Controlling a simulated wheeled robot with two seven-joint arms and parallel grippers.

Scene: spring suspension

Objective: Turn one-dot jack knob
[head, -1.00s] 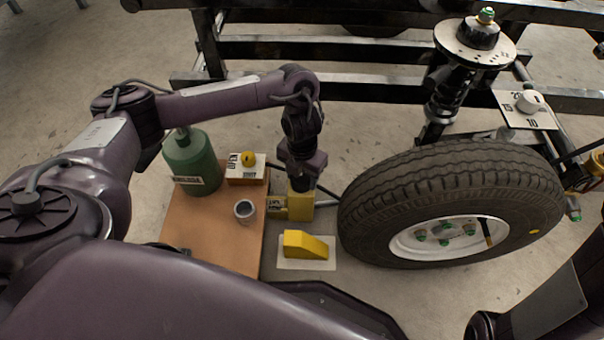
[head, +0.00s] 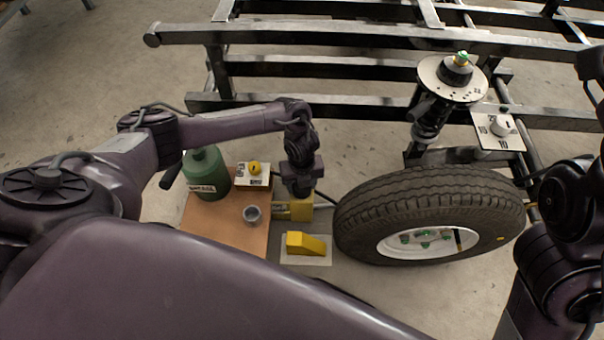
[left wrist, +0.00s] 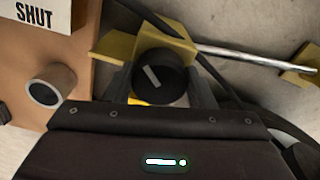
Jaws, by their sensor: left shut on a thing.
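A yellow jack (head: 300,208) stands on the floor between the wooden board and the tyre. It also shows in the left wrist view (left wrist: 116,46). Its black knob (left wrist: 158,78) has a white pointer line, tilted toward the upper left. My left gripper (head: 298,190) comes down from above onto the jack. In the left wrist view its grey fingers (left wrist: 160,88) stand on either side of the knob, shut on it. The head view hides the knob behind the gripper. I cannot make out a dot mark. My right arm is at the right edge, its gripper out of sight.
A yellow wedge (head: 304,244) lies in front of the jack. The tyre (head: 400,200) is close on the right. A cable runs beside the jack.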

